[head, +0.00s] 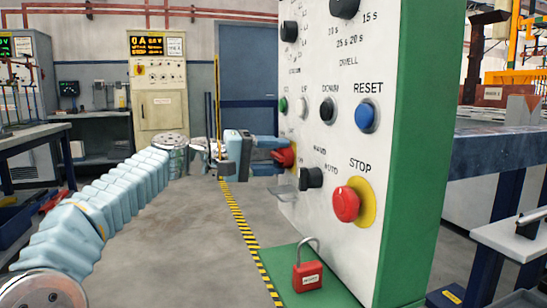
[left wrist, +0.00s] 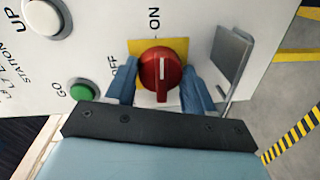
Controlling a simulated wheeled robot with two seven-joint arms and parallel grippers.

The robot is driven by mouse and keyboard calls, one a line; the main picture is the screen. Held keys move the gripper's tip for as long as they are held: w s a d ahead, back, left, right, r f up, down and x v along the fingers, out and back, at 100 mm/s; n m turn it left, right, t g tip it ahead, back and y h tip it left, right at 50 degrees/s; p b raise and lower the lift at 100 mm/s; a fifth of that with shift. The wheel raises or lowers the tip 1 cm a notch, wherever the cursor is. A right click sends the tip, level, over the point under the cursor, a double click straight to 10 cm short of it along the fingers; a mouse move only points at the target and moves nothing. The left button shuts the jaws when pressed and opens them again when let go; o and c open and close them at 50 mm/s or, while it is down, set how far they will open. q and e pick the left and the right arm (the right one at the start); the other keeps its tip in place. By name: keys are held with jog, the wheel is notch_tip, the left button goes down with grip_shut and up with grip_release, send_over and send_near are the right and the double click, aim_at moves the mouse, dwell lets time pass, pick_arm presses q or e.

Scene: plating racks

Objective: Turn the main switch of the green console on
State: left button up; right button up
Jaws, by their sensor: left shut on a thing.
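The green console (head: 415,150) stands at the right of the head view, with a white panel facing left. Its main switch is a red knob (head: 286,158) at the panel's left edge. In the left wrist view the red knob (left wrist: 162,78) sits on a yellow plate (left wrist: 180,46), its white line pointing up toward the ON label (left wrist: 154,18). The OFF label (left wrist: 113,66) is to the left, partly hidden by a finger. My left gripper (head: 272,152) is shut on the knob, with one blue finger on each side in the left wrist view (left wrist: 160,90). My right gripper is not in view.
A black selector (head: 311,178), a red STOP button (head: 346,204) and a blue RESET button (head: 367,116) are on the panel near the switch. A metal hasp plate (left wrist: 232,60) stands out beside the knob. A red padlock (head: 308,276) rests on the green ledge below.

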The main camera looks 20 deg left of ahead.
pick_arm(q)
jog(key=o, duration=1)
jog(key=v, duration=1.3)
jog(key=shift+s+a+f, duration=0.1)
jog(key=shift+s+a, duration=0.15)
jog(key=shift+a, duration=0.1)
